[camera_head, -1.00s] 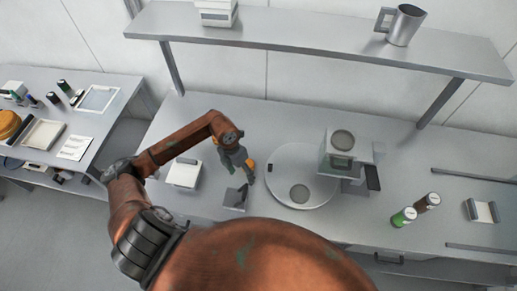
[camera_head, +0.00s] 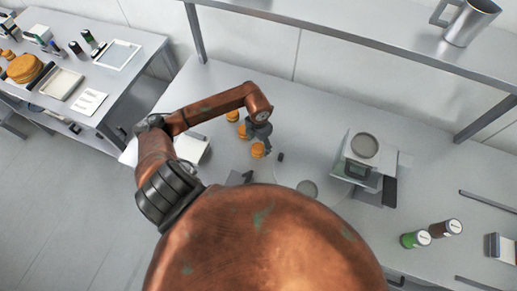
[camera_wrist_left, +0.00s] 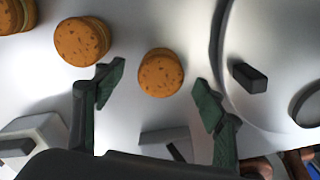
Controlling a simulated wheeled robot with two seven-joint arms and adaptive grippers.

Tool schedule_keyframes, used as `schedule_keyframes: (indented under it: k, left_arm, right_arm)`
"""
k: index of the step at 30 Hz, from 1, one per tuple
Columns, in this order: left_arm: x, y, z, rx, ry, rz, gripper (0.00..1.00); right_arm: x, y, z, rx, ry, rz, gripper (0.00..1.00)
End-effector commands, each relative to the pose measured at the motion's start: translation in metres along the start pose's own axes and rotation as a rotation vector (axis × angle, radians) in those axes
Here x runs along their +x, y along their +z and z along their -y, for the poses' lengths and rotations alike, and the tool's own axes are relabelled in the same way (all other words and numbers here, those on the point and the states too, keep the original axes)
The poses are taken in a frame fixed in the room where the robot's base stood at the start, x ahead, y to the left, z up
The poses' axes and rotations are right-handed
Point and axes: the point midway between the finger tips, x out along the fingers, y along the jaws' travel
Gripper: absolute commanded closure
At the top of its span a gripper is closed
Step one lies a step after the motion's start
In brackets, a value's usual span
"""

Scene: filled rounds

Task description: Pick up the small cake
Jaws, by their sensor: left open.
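Three small round orange-brown cakes stand in a row on the bench. In the head view, the nearest small cake (camera_head: 257,151) is just below my left gripper (camera_head: 263,143), with the middle cake (camera_head: 242,131) and the far cake (camera_head: 232,116) to its upper left. In the left wrist view, one cake (camera_wrist_left: 160,73) lies ahead of the gap between the open fingers of my left gripper (camera_wrist_left: 158,88), apart from both. Another cake (camera_wrist_left: 82,41) is left of the left finger, and a third (camera_wrist_left: 14,15) is cut off at the corner. My right gripper is not in view.
A round plate (camera_head: 290,177) with a small dark block (camera_head: 281,157) at its edge lies right of the cakes. A larger cake (camera_head: 24,68) is on the left table. A shelf runs overhead.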

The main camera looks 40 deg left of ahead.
Motion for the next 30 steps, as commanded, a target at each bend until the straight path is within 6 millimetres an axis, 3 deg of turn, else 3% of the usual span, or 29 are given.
schedule_keyframes:
  k: [7, 16, 30]
  left_arm:
    - [0.033, -0.003, 0.002, -0.002, -0.002, -0.002, 0.35]
    - [0.038, -0.002, 0.002, -0.001, -0.001, -0.001, 0.36]
    - [0.037, -0.002, 0.002, -0.001, -0.001, -0.001, 0.67]
  right_arm:
    - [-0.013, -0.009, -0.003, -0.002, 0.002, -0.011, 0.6]
    - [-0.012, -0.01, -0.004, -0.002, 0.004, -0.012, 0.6]
    - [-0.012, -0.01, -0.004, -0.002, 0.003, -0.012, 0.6]
